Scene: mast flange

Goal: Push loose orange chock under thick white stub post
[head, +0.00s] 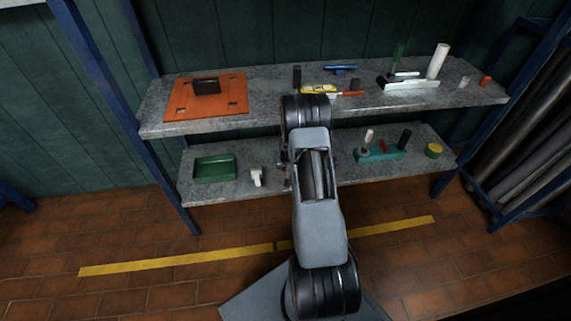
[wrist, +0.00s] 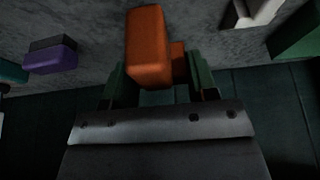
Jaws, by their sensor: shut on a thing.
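My gripper is hidden behind my arm in the head view. In the wrist view its green fingers (wrist: 158,86) are shut on an orange block (wrist: 148,48), with a smaller orange part (wrist: 178,58) beside it. I cannot tell if this is the loose chock. In the head view a thick white post (head: 438,61) stands at the right end of a white base (head: 410,84) on the upper shelf. A small orange piece (head: 485,81) lies farther right, apart from the post.
The upper shelf (head: 275,78) also holds an orange plate (head: 181,105), a yellow tool (head: 317,90) and a small white piece (head: 463,83). The lower shelf holds a green tray (head: 215,169), a white piece (head: 256,176) and a teal fixture (head: 365,156). A purple block (wrist: 50,60) shows in the wrist view.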

